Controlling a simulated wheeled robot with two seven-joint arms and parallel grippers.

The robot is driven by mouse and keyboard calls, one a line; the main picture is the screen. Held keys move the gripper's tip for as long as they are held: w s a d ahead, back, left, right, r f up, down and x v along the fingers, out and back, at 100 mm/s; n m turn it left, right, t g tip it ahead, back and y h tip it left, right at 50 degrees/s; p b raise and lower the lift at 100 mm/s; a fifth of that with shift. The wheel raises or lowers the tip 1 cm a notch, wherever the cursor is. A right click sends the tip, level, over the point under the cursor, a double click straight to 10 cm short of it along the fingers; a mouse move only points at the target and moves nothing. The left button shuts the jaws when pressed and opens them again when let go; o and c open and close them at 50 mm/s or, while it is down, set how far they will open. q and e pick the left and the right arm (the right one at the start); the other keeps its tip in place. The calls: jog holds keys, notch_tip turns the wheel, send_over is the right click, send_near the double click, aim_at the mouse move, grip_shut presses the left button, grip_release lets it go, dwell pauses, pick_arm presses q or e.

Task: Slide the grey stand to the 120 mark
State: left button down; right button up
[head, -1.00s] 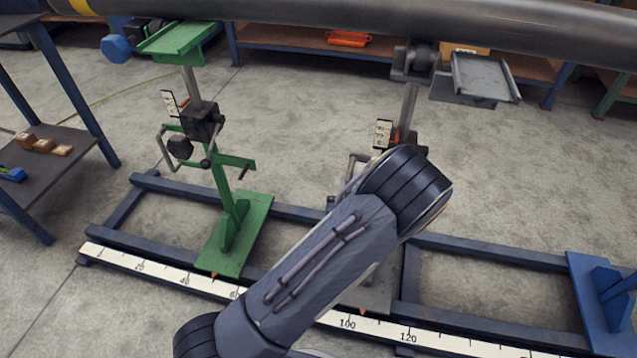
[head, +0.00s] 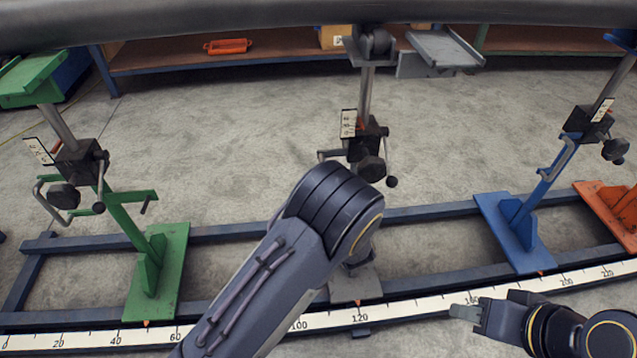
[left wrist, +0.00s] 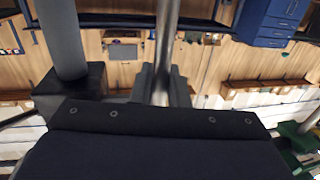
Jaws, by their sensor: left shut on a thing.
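The grey stand's base (head: 352,284) sits on the rail frame in the middle of the head view. Its orange pointer is at about the 120 mark on the white scale (head: 330,320). My left arm covers the stand's lower post and my left gripper in the head view. In the left wrist view my left gripper (left wrist: 165,88) is shut on the stand's metal post (left wrist: 164,50). My right gripper (head: 468,312) is low on the right, above or in front of the scale. Its jaw opening is unclear.
A green stand (head: 158,275) is on the rails at the left, a blue stand (head: 515,235) at the right, and an orange one (head: 612,212) beyond it. The dark pipe (head: 250,18) crosses the top. The rails beside the grey base are clear.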

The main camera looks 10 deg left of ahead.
pick_arm(q)
jog(key=shift+d, duration=0.15)
jog(key=c, duration=1.5)
grip_release()
jog(key=p+v, duration=0.2)
jog(key=v, duration=0.5)
jog(key=shift+s, duration=0.3)
jog(key=shift+d, duration=0.15)
